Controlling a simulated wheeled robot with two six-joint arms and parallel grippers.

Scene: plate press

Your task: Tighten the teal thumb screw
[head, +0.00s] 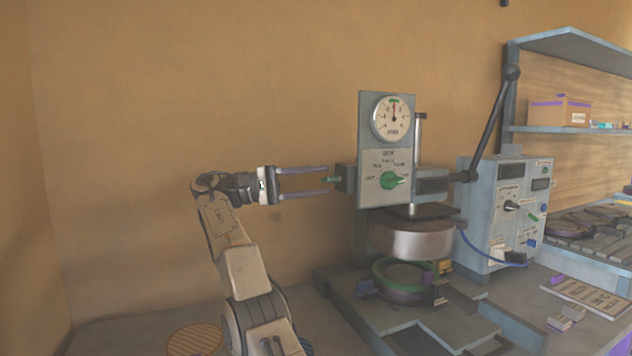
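The press (398,235) stands right of the middle in the head view. A small teal-green piece, which looks like the thumb screw (332,179), sticks out to the left from a dark block (344,177) on the press's left side.
The press front carries a gauge (393,118) and a green selector knob (393,180). A lever (492,120) rises at its right, beside a grey control box (505,215). A round woven mat (194,341) lies at lower left. The space left of my arm is clear.

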